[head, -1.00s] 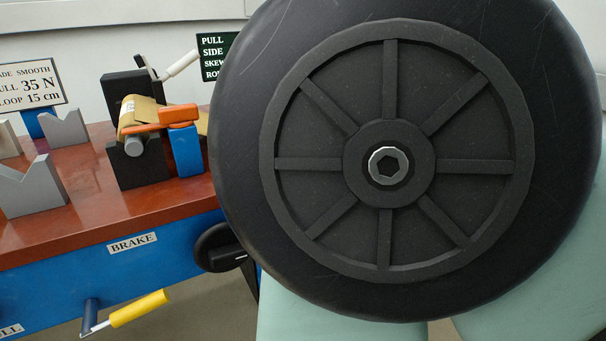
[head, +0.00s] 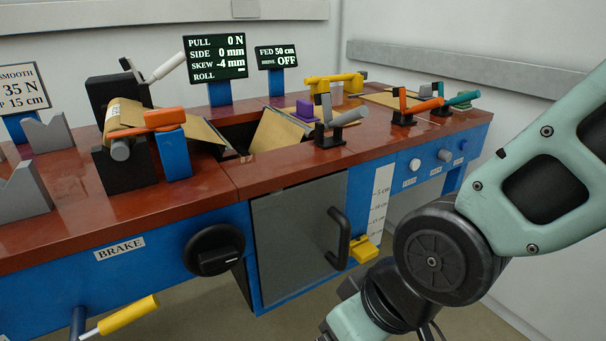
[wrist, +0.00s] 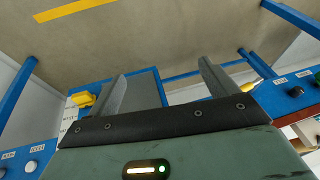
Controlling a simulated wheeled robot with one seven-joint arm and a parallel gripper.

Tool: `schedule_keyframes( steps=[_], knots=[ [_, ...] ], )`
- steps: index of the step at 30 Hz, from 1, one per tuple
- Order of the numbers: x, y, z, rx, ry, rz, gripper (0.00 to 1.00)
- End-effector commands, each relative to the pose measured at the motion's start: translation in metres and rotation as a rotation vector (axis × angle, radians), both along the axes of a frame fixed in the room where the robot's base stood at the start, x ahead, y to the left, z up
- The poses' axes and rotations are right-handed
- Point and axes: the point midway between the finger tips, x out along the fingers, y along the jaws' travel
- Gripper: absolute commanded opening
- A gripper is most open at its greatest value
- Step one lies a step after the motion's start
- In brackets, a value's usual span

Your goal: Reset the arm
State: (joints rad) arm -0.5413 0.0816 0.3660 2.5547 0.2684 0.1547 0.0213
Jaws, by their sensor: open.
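My gripper (wrist: 163,92) shows in the wrist view with its two grey fingers wide apart and nothing between them. Beyond the fingers lie bare floor and the blue frame of the bench. In the head view my arm comes in from the right and bends down in front of the bench's right part; the gripper itself is out of that view. The winder bench (head: 90,215) has a red-brown top and blue sides. The arm is apart from the levers on the bench top, as far as the head view shows.
A grey door (head: 295,240) with a dark handle (head: 339,238), a black knob (head: 214,249) and a yellow-handled crank (head: 128,315) stick out from the bench front. A yellow pedal-like piece (head: 365,248) sits right of the door. Floor in front is clear. Walls stand behind.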

Motion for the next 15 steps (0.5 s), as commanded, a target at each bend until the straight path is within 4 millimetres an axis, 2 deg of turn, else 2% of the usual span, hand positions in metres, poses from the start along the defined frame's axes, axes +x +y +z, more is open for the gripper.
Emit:
schedule_keyframes(
  steps=[3,10,12,15],
  knots=[
    [-0.009,-0.033,0.012,-0.099,0.055,0.024,0.85],
    [-0.029,-0.092,0.033,-0.281,0.153,0.047,0.85],
    [-0.03,-0.091,0.055,-0.283,0.158,0.053,0.85],
    [-0.03,-0.091,0.075,-0.282,0.158,0.052,0.85]
  ],
)
